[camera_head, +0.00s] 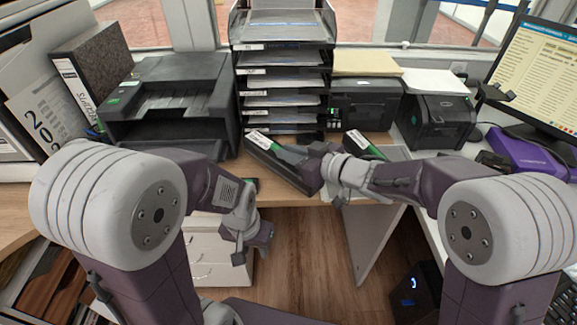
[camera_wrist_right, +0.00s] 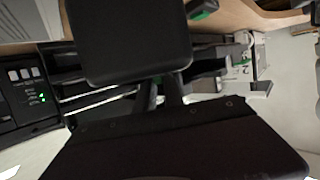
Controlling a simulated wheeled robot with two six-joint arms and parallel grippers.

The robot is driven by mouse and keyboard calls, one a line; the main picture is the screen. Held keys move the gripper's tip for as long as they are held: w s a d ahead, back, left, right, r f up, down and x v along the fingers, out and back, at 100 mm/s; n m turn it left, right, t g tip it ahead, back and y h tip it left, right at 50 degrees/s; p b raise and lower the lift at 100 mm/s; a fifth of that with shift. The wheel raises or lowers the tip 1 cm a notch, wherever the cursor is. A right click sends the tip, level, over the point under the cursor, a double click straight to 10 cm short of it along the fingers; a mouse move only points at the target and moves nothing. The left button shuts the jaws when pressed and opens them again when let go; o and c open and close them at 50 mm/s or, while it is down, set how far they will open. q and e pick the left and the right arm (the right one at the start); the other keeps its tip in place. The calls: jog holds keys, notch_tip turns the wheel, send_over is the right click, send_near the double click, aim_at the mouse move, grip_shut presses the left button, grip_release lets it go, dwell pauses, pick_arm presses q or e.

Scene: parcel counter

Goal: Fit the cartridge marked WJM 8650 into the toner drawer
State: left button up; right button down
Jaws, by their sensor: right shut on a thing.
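A long black cartridge (camera_head: 288,171) with a white label and a green patch lies slanted at the counter's front edge in the head view. My right gripper (camera_head: 312,153) is shut on it near its right end. A second black cartridge (camera_head: 362,145) with a white label and green patch lies just right of that gripper. The print on both labels is too small to read. A black printer (camera_head: 170,95) with an open front stands at left; I cannot tell whether this is the toner drawer. My left gripper (camera_head: 240,257) hangs low before the counter, apart from both cartridges; its jaws are unclear.
A stack of paper trays (camera_head: 283,75) stands behind the held cartridge. Two smaller black machines (camera_head: 365,106) (camera_head: 436,120) stand to its right, then a monitor (camera_head: 545,75) and a purple box (camera_head: 525,155). White drawers (camera_head: 205,250) stand below the counter. Dark shapes fill the right wrist view.

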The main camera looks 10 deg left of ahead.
aim_at(289, 165)
notch_tip(289, 165, down, 4)
jog(key=b, duration=0.2)
jog(key=shift+f+b, duration=0.1)
jog(key=shift+b, duration=0.25)
jog(key=c, duration=1.5)
grip_release()
jog(key=shift+o, duration=0.2)
